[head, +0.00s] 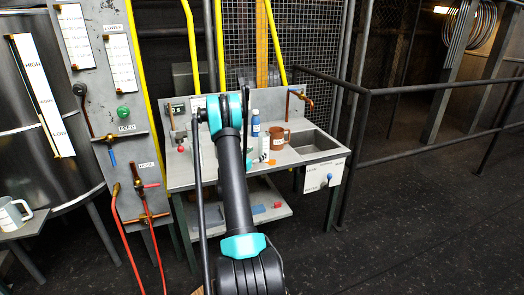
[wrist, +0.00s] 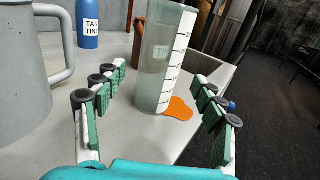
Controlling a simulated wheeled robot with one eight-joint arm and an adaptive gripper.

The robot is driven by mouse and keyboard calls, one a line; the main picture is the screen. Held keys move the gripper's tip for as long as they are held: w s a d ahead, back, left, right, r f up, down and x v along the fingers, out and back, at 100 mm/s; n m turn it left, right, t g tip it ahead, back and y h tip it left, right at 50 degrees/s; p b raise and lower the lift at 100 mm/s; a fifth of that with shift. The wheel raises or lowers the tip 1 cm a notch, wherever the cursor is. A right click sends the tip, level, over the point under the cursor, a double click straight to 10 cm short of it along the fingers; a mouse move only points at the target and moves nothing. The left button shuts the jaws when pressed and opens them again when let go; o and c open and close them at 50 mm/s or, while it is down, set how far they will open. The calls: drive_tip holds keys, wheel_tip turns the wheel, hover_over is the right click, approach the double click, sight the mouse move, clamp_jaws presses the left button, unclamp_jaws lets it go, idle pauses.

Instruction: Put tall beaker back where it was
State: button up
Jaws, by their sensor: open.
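The tall beaker (wrist: 159,62) is a clear, slightly tinted cylinder with a white graduated scale. It stands upright on the grey counter (wrist: 125,133), its top cut off in the wrist view. My gripper (wrist: 157,108) is open, with its green-padded fingers apart on either side of the beaker's lower part and gaps on both sides. In the head view, a pale upright shape (head: 263,150) beside the arm appears to be the beaker. My gripper's fingers are hidden there behind my arm.
A grey handled vessel (wrist: 22,70) stands close left of my fingers. A blue bottle (wrist: 88,22) and a brown mug (wrist: 137,40) stand behind. An orange patch (wrist: 178,109) lies by the beaker's base. A sink (head: 315,142) is at the counter's right.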

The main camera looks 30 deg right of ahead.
drive_tip(key=v, duration=0.5)
drive_tip(key=shift+s+a, duration=0.1)
drive_tip(key=shift+a, duration=0.15)
drive_tip(key=s+a+r+m+g+y, duration=0.1)
drive_tip(key=s+a+r+m+y, duration=0.3)
drive_tip(key=s+a+m, duration=0.25)
drive_tip(key=s+a+r+m+y, duration=0.3)
drive_tip(key=s+a+m, duration=0.2)
drive_tip(key=a, duration=0.3)
drive_tip(key=s+a+f+m+g+y, duration=0.1)
drive_tip(key=s+a+f+m+y, duration=0.2)
drive_tip(key=s+a+m+y, duration=0.6)
drive_tip(key=s+a+m, duration=0.2)
drive_tip(key=s+a, duration=1.3)
drive_tip(key=a, duration=0.1)
drive_tip(key=shift+f+g+y, duration=0.3)
drive_tip(key=shift+f+g, duration=0.1)
